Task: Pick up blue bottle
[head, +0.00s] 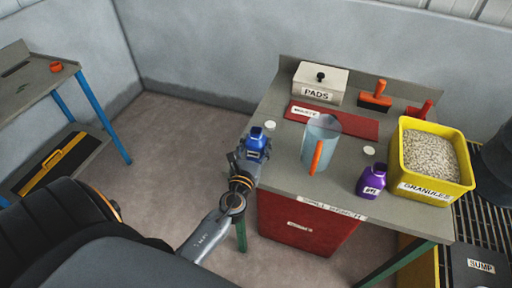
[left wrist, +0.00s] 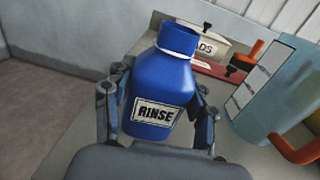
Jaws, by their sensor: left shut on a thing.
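The blue bottle (head: 256,140) is at the left edge of the grey bench in the head view. In the left wrist view the blue bottle (left wrist: 162,88) carries a RINSE label and has a blue neck with a pale ring near its top. My left gripper (head: 247,157) is shut on the bottle, with one finger on each side of its body. In the left wrist view the left gripper (left wrist: 158,112) shows both fingers against the bottle, which leans slightly. I cannot tell whether the bottle's base touches the bench. My right gripper is not in view.
A clear jug with an orange handle (head: 319,142) stands right of the bottle. Beyond are a purple bottle (head: 371,181), a yellow granules bin (head: 436,188), a PADS box (head: 320,84) and a red mat (head: 345,121). Another bench (head: 30,82) is at far left.

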